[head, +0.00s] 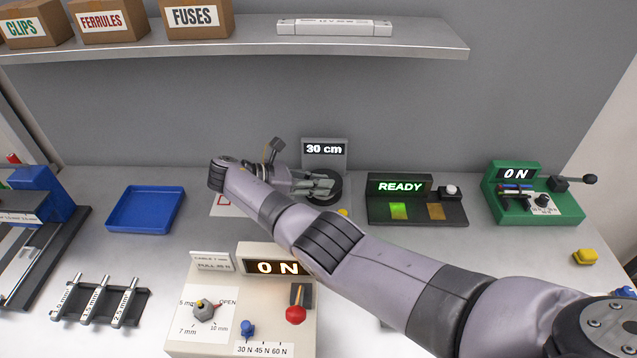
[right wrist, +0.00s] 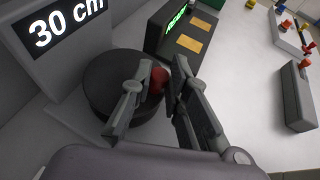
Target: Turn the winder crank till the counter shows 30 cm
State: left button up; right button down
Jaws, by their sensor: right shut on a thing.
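The winder's counter (head: 323,149) reads "30 cm" in the head view, and the same display (right wrist: 64,27) reads "30 cm" in the right wrist view. The winder's dark round drum (head: 327,196) stands below the counter; it also shows in the right wrist view (right wrist: 98,92). My right gripper (head: 322,186) is at the drum, with its fingers on either side of the red crank knob (right wrist: 159,79), shut on it. The knob is mostly hidden by the fingers in the head view. My left gripper is not in view.
A device reading "READY" (head: 400,187) stands just right of the winder. A blue tray (head: 118,226) lies left. A shelf (head: 130,51) hangs above.

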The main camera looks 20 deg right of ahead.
jog(key=c, duration=1.8)
grip_release()
jog(key=shift+r, duration=0.1)
notch_tip(320, 180, up, 10)
jog(key=shift+d+f, duration=0.1)
jog(key=shift+f, duration=0.1)
